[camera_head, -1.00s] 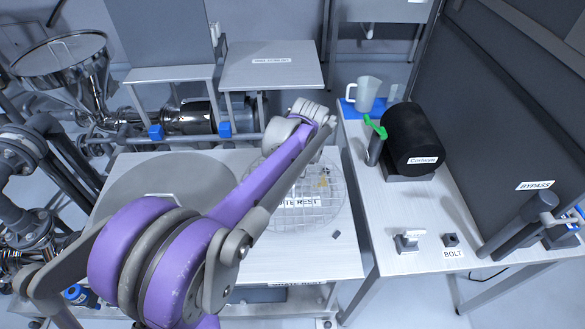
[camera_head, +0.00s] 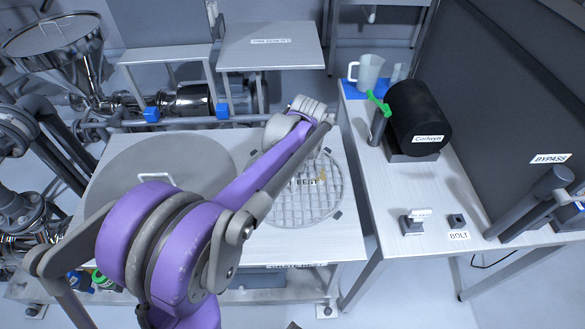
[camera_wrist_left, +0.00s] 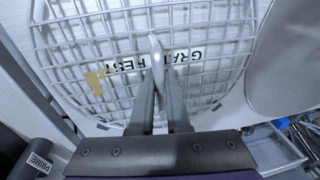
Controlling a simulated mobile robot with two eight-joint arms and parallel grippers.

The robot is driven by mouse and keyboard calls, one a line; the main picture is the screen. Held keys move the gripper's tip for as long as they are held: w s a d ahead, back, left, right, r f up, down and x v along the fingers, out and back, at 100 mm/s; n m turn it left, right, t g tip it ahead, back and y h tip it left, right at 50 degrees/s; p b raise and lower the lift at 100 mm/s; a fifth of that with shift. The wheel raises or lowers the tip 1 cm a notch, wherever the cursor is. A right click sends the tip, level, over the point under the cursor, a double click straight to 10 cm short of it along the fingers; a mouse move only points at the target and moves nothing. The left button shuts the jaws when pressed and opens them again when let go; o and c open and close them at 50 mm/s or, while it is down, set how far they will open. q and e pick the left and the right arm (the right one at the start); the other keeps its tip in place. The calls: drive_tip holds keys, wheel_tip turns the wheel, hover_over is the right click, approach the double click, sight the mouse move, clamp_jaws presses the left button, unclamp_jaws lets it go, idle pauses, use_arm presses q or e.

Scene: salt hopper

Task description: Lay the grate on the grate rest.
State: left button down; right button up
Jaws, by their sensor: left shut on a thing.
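The round wire grate (camera_head: 290,207) lies flat over the white table at the middle of the head view, with a yellowish patch near its far right. The grate rest's label (camera_head: 307,182) shows through the wires, and small dark corner stops sit around the rim. I cannot tell whether the grate touches the rest. In the left wrist view the grate (camera_wrist_left: 75,55) fills the upper left. My left gripper (camera_wrist_left: 158,75) is shut on a light handle at the grate's middle. My forearm hides this grip in the head view.
A large grey disc lid (camera_head: 112,188) with a handle lies left of the grate. On the right table (camera_head: 385,215) are a black cylinder (camera_head: 418,118), a green-handled part (camera_head: 378,103), a white jug (camera_head: 368,74) and a bolt block (camera_head: 457,221). A raised shelf (camera_head: 270,45) stands behind.

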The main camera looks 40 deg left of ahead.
use_arm(q)
drive_tip(key=shift+f+b, duration=0.4)
drive_tip(key=shift+f, duration=0.15)
drive_tip(key=c, duration=0.8)
unclamp_jaws()
